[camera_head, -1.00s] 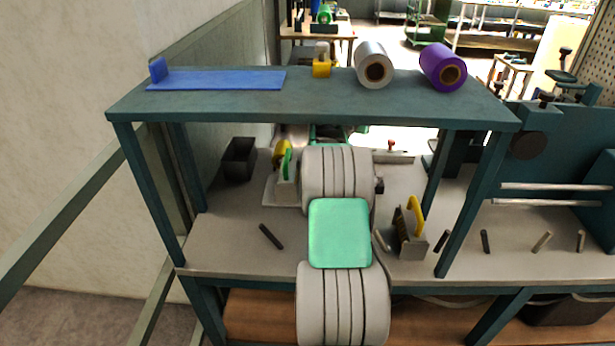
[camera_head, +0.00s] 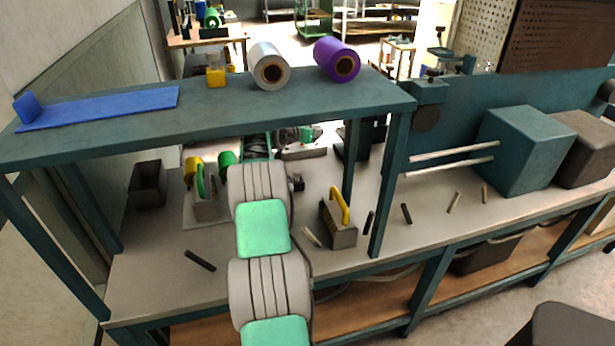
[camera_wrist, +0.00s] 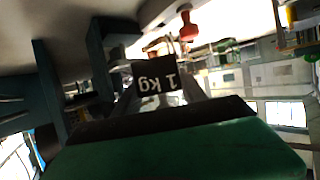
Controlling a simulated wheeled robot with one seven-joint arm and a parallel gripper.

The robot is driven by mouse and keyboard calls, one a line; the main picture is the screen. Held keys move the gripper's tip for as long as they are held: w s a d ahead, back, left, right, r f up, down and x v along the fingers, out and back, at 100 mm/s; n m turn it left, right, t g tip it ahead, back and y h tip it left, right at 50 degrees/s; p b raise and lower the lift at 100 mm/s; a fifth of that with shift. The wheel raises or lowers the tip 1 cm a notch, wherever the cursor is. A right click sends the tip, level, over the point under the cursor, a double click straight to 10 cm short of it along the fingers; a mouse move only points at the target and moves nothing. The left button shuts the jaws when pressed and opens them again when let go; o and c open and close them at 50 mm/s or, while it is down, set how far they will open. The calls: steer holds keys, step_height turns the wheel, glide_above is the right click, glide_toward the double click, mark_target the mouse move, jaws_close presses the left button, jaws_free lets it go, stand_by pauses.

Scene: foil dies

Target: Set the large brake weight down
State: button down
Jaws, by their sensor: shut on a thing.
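The large brake weight (camera_wrist: 157,80) is a dark block marked "1 kg". The lettering appears upside down in the wrist view. My gripper (camera_wrist: 158,92) is shut on it, with a finger on either side. In the head view my arm reaches under the raised shelf and hides most of the gripper and the weight. I cannot tell there whether the weight touches the bench top (camera_head: 150,285).
A red knob (camera_wrist: 188,27) shows beyond the weight. A fixture with yellow and green parts (camera_head: 200,195) stands left of my arm, a yellow-handled block (camera_head: 338,225) right. The shelf (camera_head: 120,122) and its legs enclose this space. A dark open bin (camera_head: 147,185) stands farther left.

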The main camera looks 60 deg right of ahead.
steer(key=s+a+f, duration=0.2)
steer(key=s+a, duration=0.2)
glide_above(319, 184)
steer(key=f, duration=0.5)
steer(key=shift+w+d+f+p, duration=0.15)
steer(key=shift+w+d+p, duration=0.1)
steer(key=shift+d+p, duration=0.15)
steer(key=shift+s+a+f, duration=0.15)
steer(key=shift+f, duration=0.9)
steer(key=shift+s+a+f, duration=0.1)
steer(key=shift+f, duration=0.95)
steer(key=c, duration=1.1)
jaws_free()
steer(key=shift+a+f, duration=0.1)
steer(key=shift+f, duration=0.15)
steer(key=shift+o, duration=0.9)
steer(key=shift+r, duration=0.2)
